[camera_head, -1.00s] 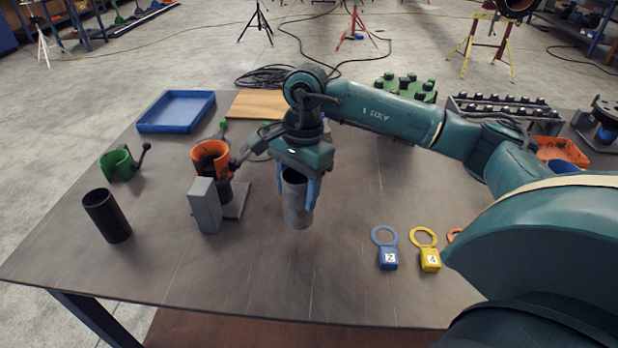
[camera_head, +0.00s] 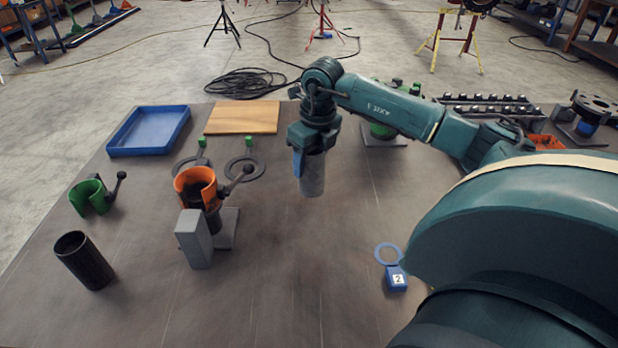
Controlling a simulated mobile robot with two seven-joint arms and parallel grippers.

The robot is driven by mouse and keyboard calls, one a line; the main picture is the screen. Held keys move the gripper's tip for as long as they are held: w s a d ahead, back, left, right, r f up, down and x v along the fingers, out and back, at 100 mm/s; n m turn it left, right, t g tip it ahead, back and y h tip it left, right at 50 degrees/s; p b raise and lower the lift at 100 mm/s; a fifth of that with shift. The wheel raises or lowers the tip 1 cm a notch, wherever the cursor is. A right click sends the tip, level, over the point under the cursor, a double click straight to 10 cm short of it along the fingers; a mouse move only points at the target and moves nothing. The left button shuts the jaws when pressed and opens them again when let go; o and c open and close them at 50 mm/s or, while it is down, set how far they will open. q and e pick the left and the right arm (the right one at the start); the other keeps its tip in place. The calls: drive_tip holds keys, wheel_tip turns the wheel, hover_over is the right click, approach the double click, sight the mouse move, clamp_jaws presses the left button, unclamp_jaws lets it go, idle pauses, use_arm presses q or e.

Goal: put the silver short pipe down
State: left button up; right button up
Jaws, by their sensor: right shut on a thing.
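The silver short pipe (camera_head: 313,176) is upright below my right gripper (camera_head: 308,160), which is shut on its upper part. A blue finger shows on the pipe's left side; the other finger is hidden. The pipe's lower end is over the middle of the table (camera_head: 300,290); I cannot tell whether it touches the surface. My left gripper is not in view.
A black pipe (camera_head: 84,262), a green clamp (camera_head: 90,197) and an orange holder (camera_head: 196,188) with a grey block (camera_head: 194,240) stand left. A blue tray (camera_head: 150,131) and wooden board (camera_head: 243,117) lie behind. A blue ring tag (camera_head: 396,278) lies right. The table centre is clear.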

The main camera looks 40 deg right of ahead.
sight(317, 150)
drive_tip(key=shift+f, duration=2.55)
drive_tip(key=shift+f, duration=0.1)
drive_tip(key=o, duration=1.2)
drive_tip(key=shift+o, duration=0.2)
drive_tip(key=r, duration=0.4)
drive_tip(key=s+r, duration=0.1)
drive_tip(key=r, duration=0.7)
drive_tip(key=shift+s, duration=0.4)
